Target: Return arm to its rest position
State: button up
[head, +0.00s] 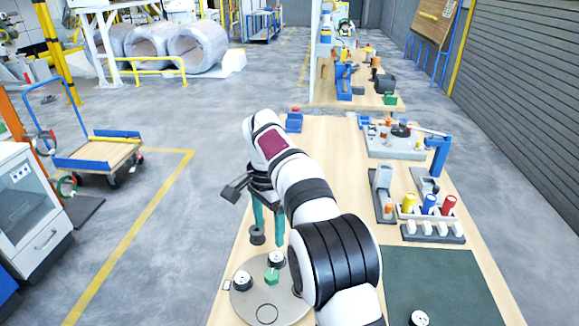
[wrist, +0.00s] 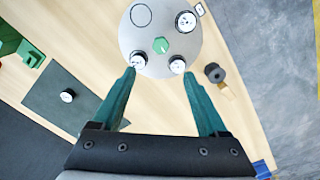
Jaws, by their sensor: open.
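My gripper (wrist: 158,84) is open and empty, its two teal fingers spread above the table in the wrist view. In the head view my gripper (head: 268,218) hangs over the bench just behind the round grey plate (head: 250,309), partly hidden by my arm. In the wrist view the round plate (wrist: 160,14) lies ahead of the fingertips. On it stand several small white-topped black pieces, one of them (wrist: 186,21) at the right, and a green piece (wrist: 161,45) in the middle. A dark spool (wrist: 215,73) stands on the table beside the plate.
A dark green mat (head: 440,275) lies at the right with one white-topped piece (head: 419,318) on it. Behind it are a rack of coloured spools (head: 428,205) and a grey fixture with a blue post (head: 438,155). Bare wood (head: 335,145) shows at the bench's far middle.

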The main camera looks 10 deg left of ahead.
jog(key=s+d+r+n, duration=0.1)
jog(key=s+d+r, duration=0.5)
jog(key=s+d, duration=0.45)
jog(key=s+d+f, duration=0.2)
jog(key=s, duration=0.6)
jog(key=s+d+f+n+y, duration=0.1)
jog(key=s+d+f, duration=0.1)
jog(key=s, duration=0.5)
jog(key=s+d+f+n, duration=0.1)
jog(key=s+d+f, duration=0.1)
jog(key=s, duration=0.6)
jog(key=shift+s+d+y, duration=0.25)
jog(key=shift+s+y, duration=0.05)
jog(key=shift+y, duration=0.1)
